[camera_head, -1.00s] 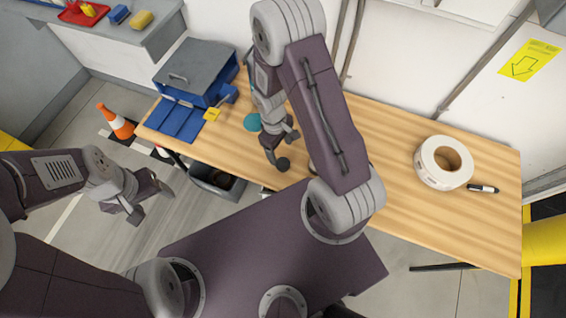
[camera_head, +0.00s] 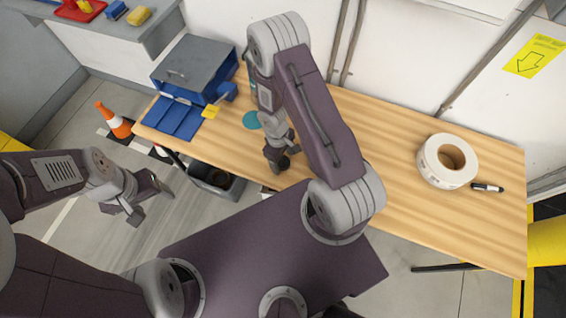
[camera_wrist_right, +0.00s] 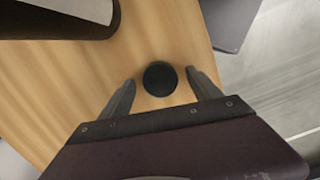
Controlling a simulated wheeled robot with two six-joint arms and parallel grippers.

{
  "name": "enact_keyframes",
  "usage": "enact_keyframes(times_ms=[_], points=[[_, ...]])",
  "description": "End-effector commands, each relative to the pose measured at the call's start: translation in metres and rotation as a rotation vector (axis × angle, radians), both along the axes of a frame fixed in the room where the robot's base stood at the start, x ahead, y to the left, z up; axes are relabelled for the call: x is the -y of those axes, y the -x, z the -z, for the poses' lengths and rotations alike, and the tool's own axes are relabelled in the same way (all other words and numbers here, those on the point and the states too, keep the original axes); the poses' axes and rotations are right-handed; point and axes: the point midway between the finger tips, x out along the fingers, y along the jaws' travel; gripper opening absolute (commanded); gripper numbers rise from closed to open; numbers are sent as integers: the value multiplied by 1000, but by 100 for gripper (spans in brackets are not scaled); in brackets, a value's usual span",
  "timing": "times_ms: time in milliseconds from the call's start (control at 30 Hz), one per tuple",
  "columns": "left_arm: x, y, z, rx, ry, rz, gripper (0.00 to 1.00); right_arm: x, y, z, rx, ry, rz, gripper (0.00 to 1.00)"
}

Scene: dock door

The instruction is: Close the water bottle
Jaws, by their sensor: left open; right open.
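A small black round cap (camera_wrist_right: 160,78) lies on the wooden table, between the two spread fingers of my right gripper (camera_wrist_right: 160,90) in the right wrist view; the fingers stand apart from it on both sides. In the head view my right gripper (camera_head: 277,160) is low over the table's front edge, and the cap is mostly hidden there. A teal round thing (camera_head: 251,120) shows left of my right wrist; a teal strip shows behind the arm. I cannot tell how much of the bottle these are. My left gripper (camera_head: 148,198) is open and empty, off the table at left.
A blue-grey drawer box (camera_head: 194,68) and a blue tray (camera_head: 173,117) stand at the table's left end, with a yellow tag (camera_head: 211,111). A white tape roll (camera_head: 447,161) and a marker (camera_head: 487,187) lie at right. The table's middle right is clear.

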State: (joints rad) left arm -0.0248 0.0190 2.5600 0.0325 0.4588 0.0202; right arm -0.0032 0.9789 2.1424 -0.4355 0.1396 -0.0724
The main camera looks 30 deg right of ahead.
Motion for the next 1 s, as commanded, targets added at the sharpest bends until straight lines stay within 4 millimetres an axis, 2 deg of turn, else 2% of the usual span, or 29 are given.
enact_keyframes(times_ms=[333, 567, 833, 1000], points=[[0, 0, 0, 0, 0, 0, 67, 0, 0, 1, 1, 0, 0, 72], [0, 0, 0, 0, 0, 0, 67, 0, 0, 1, 1, 0, 0, 9], [0, 0, -1, 0, 0, 0, 67, 0, 0, 0, 1, 0, 0, 8], [0, 0, -8, 0, 0, 0, 67, 0, 0, -8, 1, 0, 0, 8]])
